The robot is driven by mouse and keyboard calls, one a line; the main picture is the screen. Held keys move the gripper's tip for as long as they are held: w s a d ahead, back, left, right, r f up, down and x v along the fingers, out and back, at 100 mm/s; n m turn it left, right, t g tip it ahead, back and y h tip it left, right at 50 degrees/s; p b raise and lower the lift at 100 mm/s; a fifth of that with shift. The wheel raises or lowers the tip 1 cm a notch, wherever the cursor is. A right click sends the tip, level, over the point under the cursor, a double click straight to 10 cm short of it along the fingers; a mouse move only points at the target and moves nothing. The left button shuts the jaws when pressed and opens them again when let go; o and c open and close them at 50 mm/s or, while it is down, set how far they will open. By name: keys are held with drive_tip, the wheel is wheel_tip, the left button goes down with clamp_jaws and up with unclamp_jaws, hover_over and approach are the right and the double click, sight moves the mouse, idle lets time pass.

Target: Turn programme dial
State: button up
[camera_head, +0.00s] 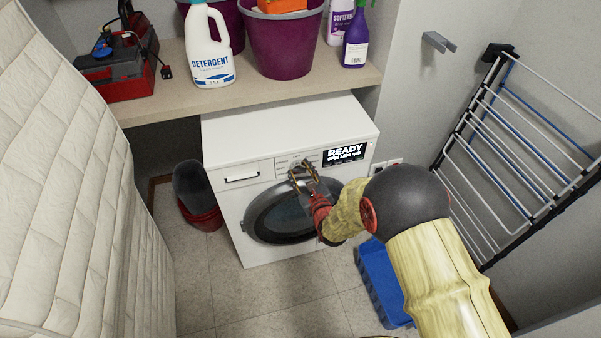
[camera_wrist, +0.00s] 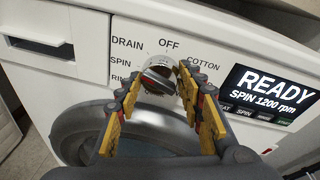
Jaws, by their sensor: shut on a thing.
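The white washing machine (camera_head: 290,130) stands under the shelf. Its programme dial (camera_wrist: 157,79) is grey with a red mark, on the panel among the labels DRAIN, OFF, COTTON, SPIN and a partly hidden one starting RIN. My gripper (camera_head: 301,172) is at the panel above the round door. In the wrist view its yellow fingers (camera_wrist: 158,82) sit on either side of the dial, shut on it. I cannot tell exactly which label the dial points to. The display (camera_wrist: 268,95) reads READY, SPIN 1200 rpm.
The shelf (camera_head: 150,108) above holds a detergent bottle (camera_head: 209,50), purple buckets (camera_head: 282,45) and a red toolbox (camera_head: 115,75). A mattress (camera_head: 75,190) is at left, a drying rack (camera_head: 510,150) at right. A blue crate (camera_head: 375,285) and a red bucket (camera_head: 205,218) stand on the floor.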

drive_tip(key=shift+m, duration=0.4)
drive_tip(key=o, duration=1.2)
drive_tip(key=shift+c, duration=0.2)
drive_tip(key=shift+s, duration=0.1)
drive_tip(key=v, duration=1.1)
drive_tip(key=shift+s+d, duration=0.3)
drive_tip(key=shift+r, duration=0.15)
